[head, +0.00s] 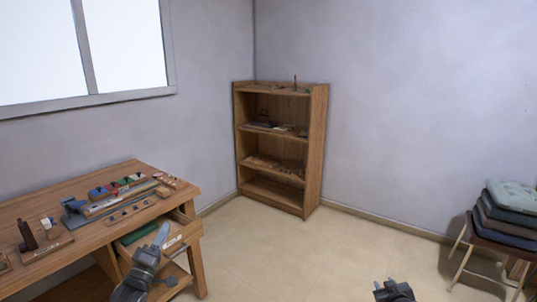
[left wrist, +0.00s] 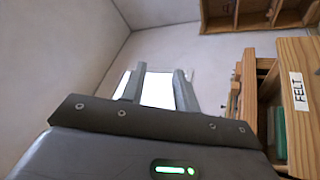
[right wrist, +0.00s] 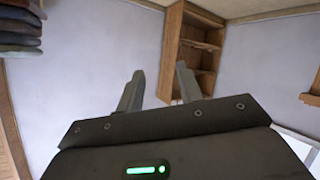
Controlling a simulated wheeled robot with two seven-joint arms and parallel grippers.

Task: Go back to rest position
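My left gripper (head: 160,237) is in front of the workbench, near its open drawer, with fingers pointing up and away. My right gripper (head: 392,287) is low at the bottom edge of the head view, over open floor. In the right wrist view its fingers (right wrist: 159,84) are also apart and empty.
The wooden workbench (head: 50,215) at the left carries tools and small parts. Its drawer (head: 172,243), labelled FELT in the left wrist view (left wrist: 299,90), is pulled out. A shelf (head: 316,150) stands in the corner. Stacked cushions (head: 507,215) sit at the right. The middle floor is clear.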

